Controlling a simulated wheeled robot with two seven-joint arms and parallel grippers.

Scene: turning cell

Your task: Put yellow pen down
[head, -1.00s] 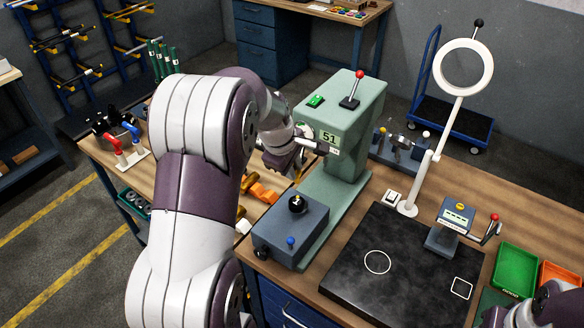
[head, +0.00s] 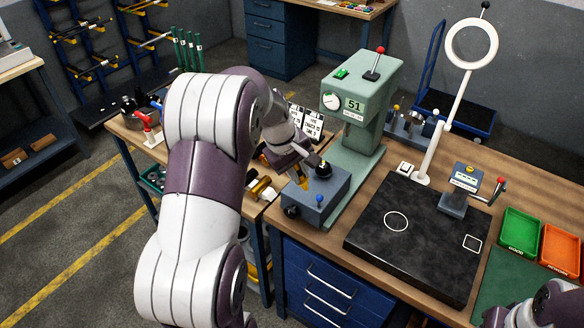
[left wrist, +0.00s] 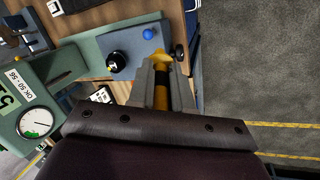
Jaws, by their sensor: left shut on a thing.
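My left gripper (head: 308,166) reaches in from the left in the head view. It is above the near end of the green machine, beside the black knob. In the left wrist view my left gripper (left wrist: 162,85) is shut on the yellow pen (left wrist: 160,97), which has a black band and lies lengthwise between the fingers. The pen's far yellow end (left wrist: 159,57) shows near the blue-grey control box. In the head view a small yellow bit of the pen (head: 303,183) shows below the fingers. Part of my right arm shows at the bottom right; its fingertips cannot be made out.
The blue-grey box (head: 335,187) carries a black knob (head: 323,171) and a blue knob (head: 319,198). The green machine (head: 368,85) reads 51. A black plate (head: 400,260), a green bin (head: 519,232) and an orange bin (head: 560,246) lie to the right.

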